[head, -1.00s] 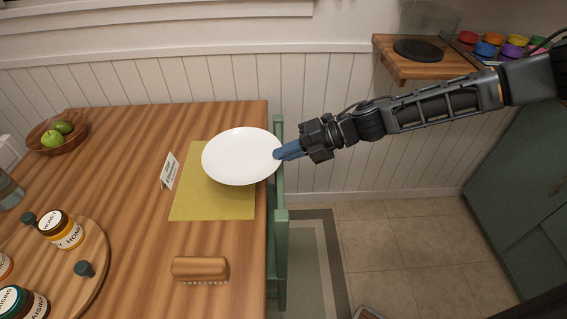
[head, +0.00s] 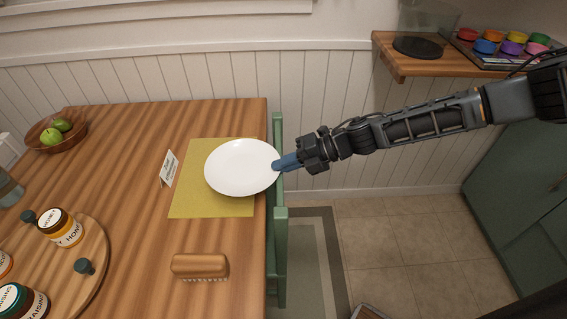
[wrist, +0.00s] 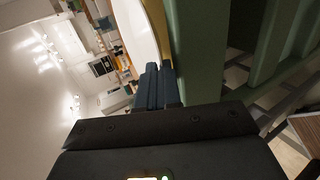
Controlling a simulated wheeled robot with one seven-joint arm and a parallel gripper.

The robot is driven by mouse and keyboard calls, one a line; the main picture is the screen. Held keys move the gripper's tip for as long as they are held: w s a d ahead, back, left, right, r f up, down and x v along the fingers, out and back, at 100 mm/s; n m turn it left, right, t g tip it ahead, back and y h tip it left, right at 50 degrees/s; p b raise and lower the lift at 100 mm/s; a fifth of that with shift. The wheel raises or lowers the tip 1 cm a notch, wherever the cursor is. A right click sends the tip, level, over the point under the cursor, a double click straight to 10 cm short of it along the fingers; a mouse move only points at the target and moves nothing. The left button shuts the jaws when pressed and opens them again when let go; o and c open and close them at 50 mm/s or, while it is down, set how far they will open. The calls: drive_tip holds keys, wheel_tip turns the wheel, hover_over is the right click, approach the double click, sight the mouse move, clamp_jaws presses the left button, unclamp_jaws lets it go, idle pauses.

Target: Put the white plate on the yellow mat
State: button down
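The white plate (head: 240,167) is over the right part of the yellow mat (head: 190,205) on the wooden table. It hides much of the mat's upper right. My gripper (head: 279,164) is shut on the plate's right rim, reaching in from the right across the table's edge. The blue fingers (wrist: 158,84) are close together at the plate's rim (wrist: 136,32) in the wrist view. The plate looks roughly level. I cannot tell whether its underside touches the mat.
A green chair (head: 280,235) stands against the table's right edge, below my gripper. A small white card (head: 169,168) stands at the mat's left edge. A wooden brush (head: 200,266) lies in front of the mat. A round board (head: 95,250) with jars is at the left.

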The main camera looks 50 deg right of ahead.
drive_tip(key=shift+f, duration=0.2)
drive_tip(key=c, duration=1.6)
unclamp_jaws()
drive_tip(key=shift+s+f, duration=0.1)
drive_tip(key=shift+f, duration=0.05)
drive_tip(key=v, duration=0.8)
drive_tip(key=r+b+v, duration=0.1)
drive_tip(key=v, duration=0.3)
drive_tip(key=shift+r, duration=0.25)
drive_tip(key=shift+o, duration=0.2)
